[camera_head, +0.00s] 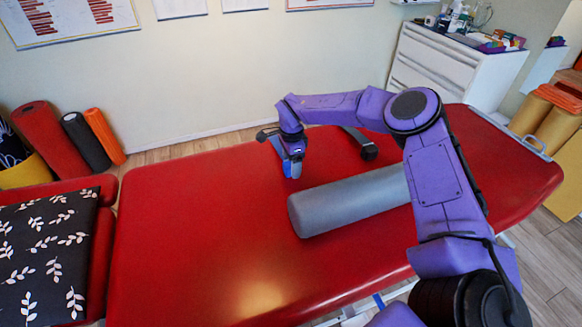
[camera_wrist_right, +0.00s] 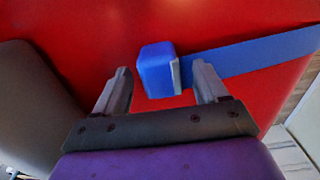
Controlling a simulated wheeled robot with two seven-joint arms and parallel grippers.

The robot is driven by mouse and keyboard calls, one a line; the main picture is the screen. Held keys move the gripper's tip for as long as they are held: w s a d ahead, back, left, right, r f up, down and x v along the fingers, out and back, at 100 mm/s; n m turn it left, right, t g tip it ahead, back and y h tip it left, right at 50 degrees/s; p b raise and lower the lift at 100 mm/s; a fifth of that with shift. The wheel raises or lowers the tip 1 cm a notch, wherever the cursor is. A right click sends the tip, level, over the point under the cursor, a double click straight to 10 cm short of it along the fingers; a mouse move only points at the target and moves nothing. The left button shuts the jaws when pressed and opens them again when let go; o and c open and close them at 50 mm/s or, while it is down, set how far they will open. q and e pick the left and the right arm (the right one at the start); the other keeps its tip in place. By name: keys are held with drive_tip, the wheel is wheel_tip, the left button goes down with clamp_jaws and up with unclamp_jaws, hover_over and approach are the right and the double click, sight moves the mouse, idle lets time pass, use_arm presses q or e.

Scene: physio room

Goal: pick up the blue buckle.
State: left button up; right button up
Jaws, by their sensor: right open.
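The blue buckle (camera_wrist_right: 156,70) is a small blue block with a pale edge on its right side, on the red treatment table (camera_head: 190,220). A flat blue strap (camera_wrist_right: 252,55) runs from it to the right in the right wrist view. My right gripper (camera_wrist_right: 162,84) is open, its two fingers apart, with the buckle just beyond and partly between the fingertips; I see no contact. In the head view my right gripper (camera_head: 292,168) points down over the table's far part, and blue shows at its fingers. My left gripper is out of view.
A grey bolster (camera_head: 345,202) lies on the table near my right gripper; it also shows at the left of the wrist view (camera_wrist_right: 35,110). A dark curved thing (camera_head: 357,138) lies behind the bolster. A patterned cushion (camera_head: 45,255) is at left. The table's left half is clear.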

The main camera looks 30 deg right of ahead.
drive_tip(key=shift+f, duration=0.7)
drive_tip(key=shift+r, duration=0.1)
drive_tip(key=c, duration=1.1)
